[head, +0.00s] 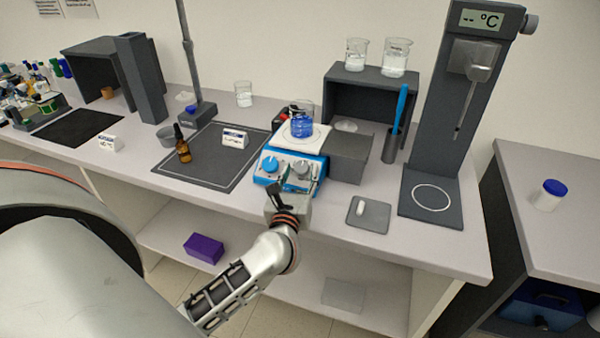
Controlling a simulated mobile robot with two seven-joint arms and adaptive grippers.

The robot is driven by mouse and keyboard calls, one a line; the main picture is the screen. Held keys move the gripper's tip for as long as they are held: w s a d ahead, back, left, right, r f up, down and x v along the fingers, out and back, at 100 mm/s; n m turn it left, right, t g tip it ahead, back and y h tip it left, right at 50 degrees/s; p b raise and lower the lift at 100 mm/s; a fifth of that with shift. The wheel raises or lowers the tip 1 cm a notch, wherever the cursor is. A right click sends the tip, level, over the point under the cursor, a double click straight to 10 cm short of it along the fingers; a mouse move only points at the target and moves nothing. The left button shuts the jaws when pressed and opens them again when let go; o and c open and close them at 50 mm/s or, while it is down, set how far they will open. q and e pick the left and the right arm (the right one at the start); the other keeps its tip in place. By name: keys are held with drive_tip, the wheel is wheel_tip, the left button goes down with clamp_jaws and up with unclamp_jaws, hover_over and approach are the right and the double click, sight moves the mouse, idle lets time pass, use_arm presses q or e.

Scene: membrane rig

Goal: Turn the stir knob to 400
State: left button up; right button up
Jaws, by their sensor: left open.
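The hotplate stirrer (313,168) is a blue and white box near the bench's front edge. A blue knob (270,165) is on the left of its front panel and a grey knob (302,168) on the right. I cannot read the panel's markings, nor tell which knob is for stirring or its setting. A beaker of blue liquid (302,124) stands on the white top plate. My left gripper (278,190) is open just in front of the panel, below the knobs. Whether it touches the panel is unclear. My right gripper is out of view.
A dark mat (215,172) with a brown dropper bottle (182,145) lies to the left. A small grey tray (368,222) lies to the right. A tall stand (436,165) is further right.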

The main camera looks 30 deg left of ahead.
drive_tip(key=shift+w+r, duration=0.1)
use_arm(q)
drive_tip(key=c, duration=1.1)
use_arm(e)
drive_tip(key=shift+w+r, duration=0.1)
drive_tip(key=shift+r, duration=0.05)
